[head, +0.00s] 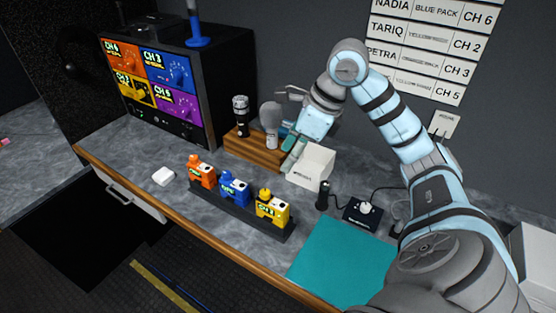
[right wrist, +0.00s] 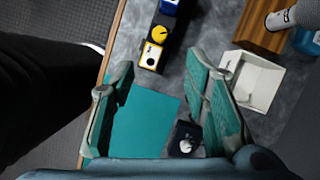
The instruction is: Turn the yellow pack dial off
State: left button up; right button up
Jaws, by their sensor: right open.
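The yellow pack (head: 273,210) stands upright at the right end of a dark rack (head: 248,220), with a yellow dial (head: 265,194) on its top. In the right wrist view the yellow pack (right wrist: 151,58) and its dial (right wrist: 159,34) lie beyond the fingertips. I cannot read the dial's setting. My right gripper (head: 292,152) is open and empty, above the back of the counter near the white box. In its own view the gripper (right wrist: 160,66) has its teal fingers wide apart, not touching the pack. My left gripper is not in view.
A blue pack (head: 235,188) and an orange pack (head: 201,171) share the rack. A white box (head: 311,167), a wooden block holding microphones (head: 250,150) and a black switch box (head: 362,212) stand nearby. A teal mat (head: 340,264) lies bare at the front right.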

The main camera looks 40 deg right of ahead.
aim_at(266, 192)
jog(key=x, duration=1.4)
jog(key=shift+w+a+r, duration=0.15)
grip_shut()
